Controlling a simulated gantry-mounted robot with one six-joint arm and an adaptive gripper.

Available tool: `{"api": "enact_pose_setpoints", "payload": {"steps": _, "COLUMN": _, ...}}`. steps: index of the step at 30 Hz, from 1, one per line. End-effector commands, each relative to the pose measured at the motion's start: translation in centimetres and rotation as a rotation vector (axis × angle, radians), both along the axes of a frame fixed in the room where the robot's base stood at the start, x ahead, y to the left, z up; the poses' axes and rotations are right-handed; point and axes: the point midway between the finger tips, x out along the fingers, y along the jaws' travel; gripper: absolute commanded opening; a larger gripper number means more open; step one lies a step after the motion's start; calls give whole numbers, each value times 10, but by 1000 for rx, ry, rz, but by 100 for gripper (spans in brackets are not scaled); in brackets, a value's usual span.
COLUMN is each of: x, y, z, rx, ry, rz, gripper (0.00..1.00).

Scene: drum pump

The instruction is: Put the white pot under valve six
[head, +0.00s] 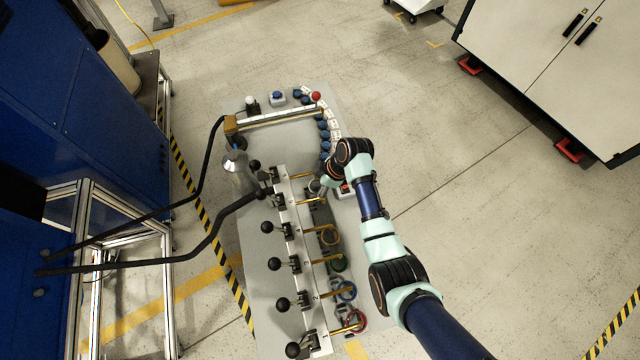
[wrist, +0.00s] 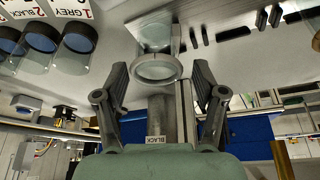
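A pot with a pale, whitish rim (wrist: 158,68) is in the wrist view, between and just beyond my fingertips. My gripper (wrist: 160,80) has its two fingers spread, with a visible gap on each side of the rim. In the head view my gripper (head: 325,186) is low beside the far end of the valve row, and a pale round rim (head: 314,186) shows next to it, partly hidden. The far-end valve, seemingly valve six, has a black-knobbed lever (head: 255,165) and a brass spout (head: 300,176) close to that rim. Whether the pot is directly under the spout is unclear.
Blue-lidded jars (head: 323,135) curve along the back right.

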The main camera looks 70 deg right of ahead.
Motion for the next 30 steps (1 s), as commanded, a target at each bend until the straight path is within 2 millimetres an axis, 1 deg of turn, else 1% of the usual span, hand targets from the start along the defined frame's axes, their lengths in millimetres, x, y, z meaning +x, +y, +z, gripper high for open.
{"api": "enact_pose_setpoints", "payload": {"steps": 1, "x": -3, "y": 6, "z": -11, "rx": 12, "ry": 14, "rz": 0, "gripper": 70}}
{"api": "enact_pose_setpoints", "payload": {"steps": 5, "x": -3, "y": 6, "z": -10, "rx": 12, "ry": 15, "rz": 1, "gripper": 70}}
{"api": "enact_pose_setpoints", "payload": {"steps": 7, "x": -3, "y": 6, "z": -3, "rx": 12, "ry": 14, "rz": 1, "gripper": 70}}
{"api": "enact_pose_setpoints", "payload": {"steps": 9, "x": -4, "y": 5, "z": 9, "rx": 11, "ry": 13, "rz": 1, "gripper": 70}}
{"api": "enact_pose_setpoints", "payload": {"steps": 11, "x": -8, "y": 3, "z": 21, "rx": 8, "ry": 10, "rz": 0, "gripper": 70}}
{"api": "enact_pose_setpoints", "payload": {"steps": 15, "x": -22, "y": -2, "z": 59, "rx": 5, "ry": 7, "rz": -3, "gripper": 70}}
{"api": "enact_pose_setpoints", "payload": {"steps": 18, "x": -31, "y": -5, "z": 83, "rx": 5, "ry": 6, "rz": -2, "gripper": 70}}
{"api": "enact_pose_setpoints", "payload": {"steps": 21, "x": -39, "y": -6, "z": 101, "rx": 5, "ry": 5, "rz": -1, "gripper": 70}}
{"api": "enact_pose_setpoints", "payload": {"steps": 25, "x": -44, "y": -8, "z": 115, "rx": 5, "ry": 5, "rz": 0, "gripper": 70}}
{"api": "enact_pose_setpoints", "payload": {"steps": 30, "x": -46, "y": -8, "z": 119, "rx": 6, "ry": 7, "rz": 0, "gripper": 70}}
